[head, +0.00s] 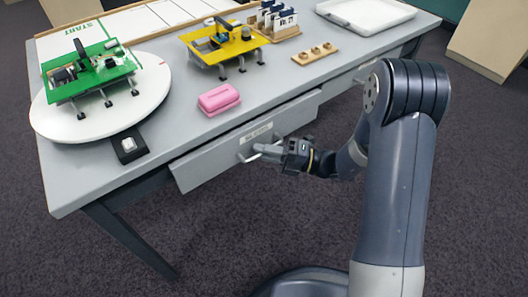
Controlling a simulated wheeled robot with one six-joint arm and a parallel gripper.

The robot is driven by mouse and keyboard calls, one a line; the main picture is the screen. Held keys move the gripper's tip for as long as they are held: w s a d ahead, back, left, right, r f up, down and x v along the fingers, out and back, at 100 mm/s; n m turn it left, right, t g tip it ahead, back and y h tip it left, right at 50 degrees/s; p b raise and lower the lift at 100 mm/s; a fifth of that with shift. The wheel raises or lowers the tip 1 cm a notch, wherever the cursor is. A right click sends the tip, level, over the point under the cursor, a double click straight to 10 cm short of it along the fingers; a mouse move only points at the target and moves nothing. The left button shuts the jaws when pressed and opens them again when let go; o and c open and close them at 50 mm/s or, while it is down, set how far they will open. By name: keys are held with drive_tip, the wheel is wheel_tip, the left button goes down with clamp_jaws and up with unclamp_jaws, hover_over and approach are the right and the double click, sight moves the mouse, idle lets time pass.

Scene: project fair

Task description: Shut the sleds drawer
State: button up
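A grey drawer (215,160) is set under the front edge of the grey table, in the middle of the head view. It has a pale label (256,133), too small to read surely, and a light bar handle (246,158). The drawer front seems to stand slightly out from the table edge; how far is hard to tell. My gripper (272,151) is at the handle, coming from the right, with its fingers close to or touching the bar. Its fingers overlap the handle, so I cannot tell whether they are shut around it.
On the table (185,120) are a green sled-like model (90,75) on a white turntable (150,95), a yellow one (225,45), a pink block (219,98), a black switch box (129,145), a wooden holder (315,53) and a white tray (365,12). Carpet before the table is clear.

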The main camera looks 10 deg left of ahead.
sight(259, 142)
clamp_jaws()
idle(0.3)
drive_tip(key=w+a+p, duration=0.2)
drive_tip(key=a, duration=0.1)
drive_tip(key=shift+w+r, duration=0.1)
drive_tip(key=shift+w, duration=0.3)
unclamp_jaws()
drive_tip(key=shift+a, duration=0.1)
